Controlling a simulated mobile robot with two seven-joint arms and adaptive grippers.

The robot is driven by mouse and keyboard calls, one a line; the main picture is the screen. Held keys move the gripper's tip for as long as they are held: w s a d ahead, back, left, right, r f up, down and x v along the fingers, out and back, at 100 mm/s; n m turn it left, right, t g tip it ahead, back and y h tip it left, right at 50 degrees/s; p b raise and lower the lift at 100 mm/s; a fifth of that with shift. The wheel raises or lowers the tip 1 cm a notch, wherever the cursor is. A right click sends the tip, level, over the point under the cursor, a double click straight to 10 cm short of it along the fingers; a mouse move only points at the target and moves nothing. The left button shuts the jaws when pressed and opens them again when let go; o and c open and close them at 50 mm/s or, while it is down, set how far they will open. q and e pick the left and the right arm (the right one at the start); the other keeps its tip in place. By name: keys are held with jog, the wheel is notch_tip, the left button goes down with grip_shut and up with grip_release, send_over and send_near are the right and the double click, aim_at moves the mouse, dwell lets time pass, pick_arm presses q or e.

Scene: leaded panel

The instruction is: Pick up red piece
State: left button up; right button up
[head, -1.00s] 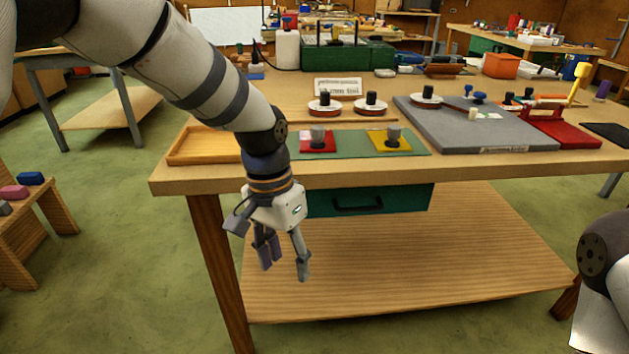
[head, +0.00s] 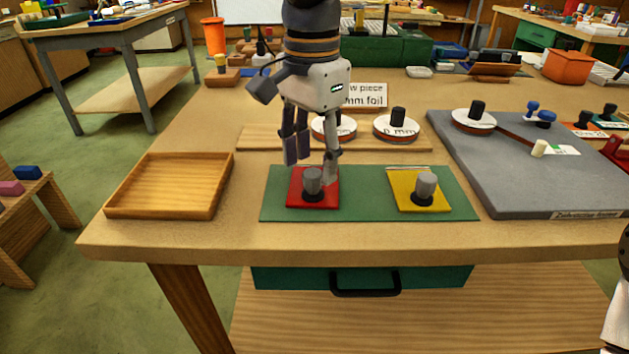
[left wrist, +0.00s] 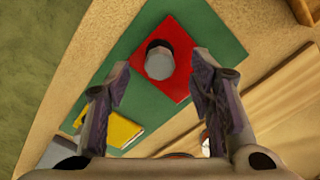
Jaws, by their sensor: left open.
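The red piece (head: 327,197) is a flat square with a grey knob (head: 312,182) standing on it. It lies on the left part of a green mat (head: 365,200). A yellow piece (head: 404,200) with a similar knob lies on the mat's right part. My left gripper (head: 312,165) points down just above and behind the red piece, its fingers apart and empty. In the left wrist view the red piece (left wrist: 178,85) and its knob (left wrist: 160,62) show ahead, between and beyond the open fingers (left wrist: 160,85). My right gripper is not in view.
An empty wooden tray (head: 120,211) stands at the table's left. Round discs with black knobs (head: 396,128) and a small sign (head: 367,94) are behind the mat. A grey slab (head: 520,190) holds tools on the right. Bare tabletop lies between tray and mat.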

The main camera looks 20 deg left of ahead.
aim_at(315, 171)
pick_arm(q)
notch_tip(315, 171, down, 4)
jog(key=shift+w+d+f, duration=0.1)
jog(key=shift+f, duration=0.15)
grip_shut()
jog(key=shift+r, duration=0.1)
